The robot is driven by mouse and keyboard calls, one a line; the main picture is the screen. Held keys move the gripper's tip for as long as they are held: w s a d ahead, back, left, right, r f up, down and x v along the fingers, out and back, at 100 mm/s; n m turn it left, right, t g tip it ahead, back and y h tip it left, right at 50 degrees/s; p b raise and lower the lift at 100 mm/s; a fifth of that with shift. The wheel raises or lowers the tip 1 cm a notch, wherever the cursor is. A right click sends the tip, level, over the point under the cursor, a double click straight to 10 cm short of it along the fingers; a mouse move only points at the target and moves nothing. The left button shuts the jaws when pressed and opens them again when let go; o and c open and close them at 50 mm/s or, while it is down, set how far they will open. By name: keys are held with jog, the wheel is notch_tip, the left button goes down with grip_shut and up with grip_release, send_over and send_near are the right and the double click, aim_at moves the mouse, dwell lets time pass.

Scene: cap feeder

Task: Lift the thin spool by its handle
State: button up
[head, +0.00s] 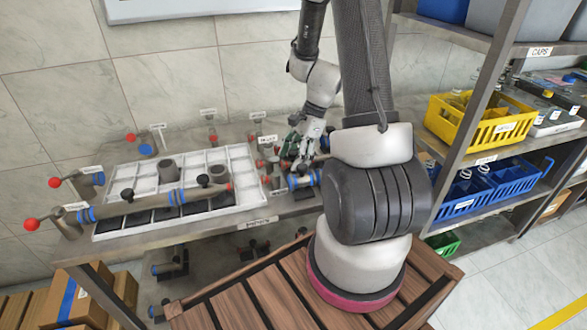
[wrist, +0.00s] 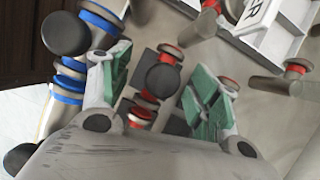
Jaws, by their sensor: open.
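In the wrist view a thin spool (wrist: 146,103) with red bands stands between my jaws, its round black handle knob (wrist: 163,80) facing the camera. My gripper (wrist: 160,88) is open, with one green-padded finger on each side of the knob and a gap to both. In the head view my gripper (head: 294,154) is low over the right part of the bench, and the thin spool is largely hidden there. A thicker spool with blue bands (wrist: 73,74) and black knobs lies just left of the left finger; it also shows in the head view (head: 302,181).
A white gridded tray (head: 248,170) holding grey parts and a long blue-banded bar (head: 150,201) fills the bench left of my gripper. More red-banded parts (wrist: 230,87) lie close to the right finger. Shelves with a yellow crate (head: 470,130) and a blue crate (head: 500,183) stand at right.

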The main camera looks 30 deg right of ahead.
aim_at(292, 161)
jog(key=x, duration=0.4)
jog(key=shift+a+f, duration=0.15)
jog(key=shift+f, duration=0.05)
jog(key=c, duration=0.9)
jog(key=shift+w+r, duration=0.1)
jog(key=shift+r, duration=0.05)
